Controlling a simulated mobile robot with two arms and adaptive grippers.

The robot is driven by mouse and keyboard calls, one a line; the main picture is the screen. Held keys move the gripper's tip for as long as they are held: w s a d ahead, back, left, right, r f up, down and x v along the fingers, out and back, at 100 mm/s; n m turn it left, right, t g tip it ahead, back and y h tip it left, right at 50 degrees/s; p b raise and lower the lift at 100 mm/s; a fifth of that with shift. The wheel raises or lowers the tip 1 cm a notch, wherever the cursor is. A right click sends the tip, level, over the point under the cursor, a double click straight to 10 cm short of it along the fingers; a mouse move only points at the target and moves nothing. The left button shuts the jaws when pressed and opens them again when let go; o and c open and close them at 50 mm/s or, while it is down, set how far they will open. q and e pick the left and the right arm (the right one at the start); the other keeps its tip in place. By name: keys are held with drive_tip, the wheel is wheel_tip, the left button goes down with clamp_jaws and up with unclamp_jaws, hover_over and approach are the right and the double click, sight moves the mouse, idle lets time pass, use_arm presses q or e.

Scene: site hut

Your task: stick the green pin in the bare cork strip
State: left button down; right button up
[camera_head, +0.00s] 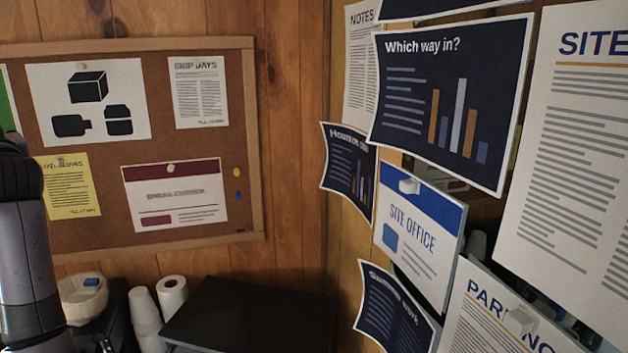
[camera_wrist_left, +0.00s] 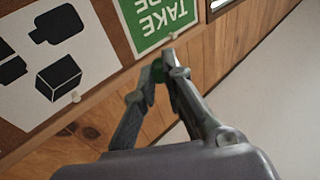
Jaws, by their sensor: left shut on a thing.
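The cork board (camera_head: 110,240) hangs on the wood wall at the left of the head view, with several papers on it. Bare cork shows between the papers and along the frame; a yellow pin (camera_head: 237,172) and a blue pin (camera_head: 238,197) sit at its right side. My left gripper (camera_wrist_left: 165,66) is shut on the green pin (camera_wrist_left: 158,73), mostly hidden by the fingers. In the wrist view the fingertips overlap the board's edge beside the green poster (camera_wrist_left: 155,18); I cannot tell if they touch it. My left gripper's fingers are outside the head view. My right gripper is not in view.
Large posters, including a dark chart sheet (camera_head: 455,95) and a site office sign (camera_head: 420,235), crowd the wall at the right.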

use_arm(q)
drive_tip(key=w+d+f+m+t+h, duration=0.2)
drive_tip(key=d+f+m+t+h, duration=0.3)
drive_tip(key=d+f, duration=0.9)
drive_tip(key=s+d+f+m+t+h, duration=0.25)
drive_tip(key=d+f+h, duration=0.25)
drive_tip(key=f, duration=0.4)
drive_tip(key=s+d+f+m+t+h, duration=0.1)
drive_tip(key=s+d+f+m+h, duration=0.15)
drive_tip(key=d+f+h, duration=0.4)
drive_tip(key=s+d+f+m, duration=0.1)
drive_tip(key=s+d+f, duration=0.55)
drive_tip(key=s, duration=0.45)
drive_tip(key=s+d+f, duration=0.5)
drive_tip(key=s+d, duration=0.3)
drive_tip(key=s, duration=0.3)
wheel_tip(320, 180, down, 9)
drive_tip(key=b, duration=0.9)
drive_tip(key=shift+w+d, duration=0.15)
drive_tip(key=shift+w, duration=0.15)
drive_tip(key=shift+w+r, duration=0.1)
drive_tip(key=shift+r, duration=0.1)
